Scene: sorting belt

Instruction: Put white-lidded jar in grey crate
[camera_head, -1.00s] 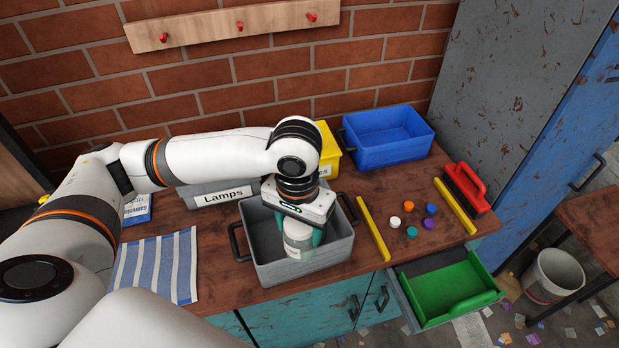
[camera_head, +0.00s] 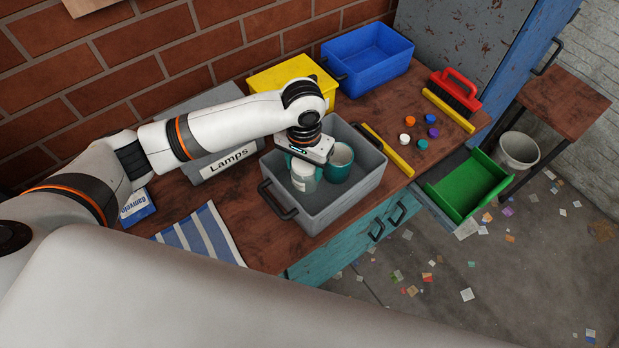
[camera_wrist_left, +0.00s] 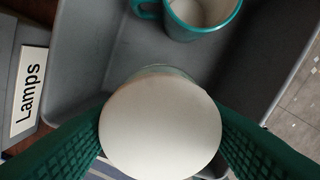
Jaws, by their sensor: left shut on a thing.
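The white-lidded jar (camera_head: 304,177) is inside the grey crate (camera_head: 334,209), near its left side. In the left wrist view its round white lid (camera_wrist_left: 160,122) fills the lower middle between the green finger pads. My left gripper (camera_head: 304,165) reaches down into the crate and is shut on the jar. A teal mug (camera_head: 339,166) with a pale inside is in the crate to the right of the jar; it also shows in the wrist view (camera_wrist_left: 196,28), apart from the jar. Whether the jar's base touches the crate floor is hidden. My right gripper is not in view.
A grey box labelled Lamps (camera_head: 222,160) and a yellow bin (camera_head: 290,83) stand behind the crate. A blue bin (camera_head: 366,65), a yellow bar (camera_head: 387,150), several coloured caps and a red brush (camera_head: 456,90) are further right. A striped cloth (camera_head: 203,238) lies at left.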

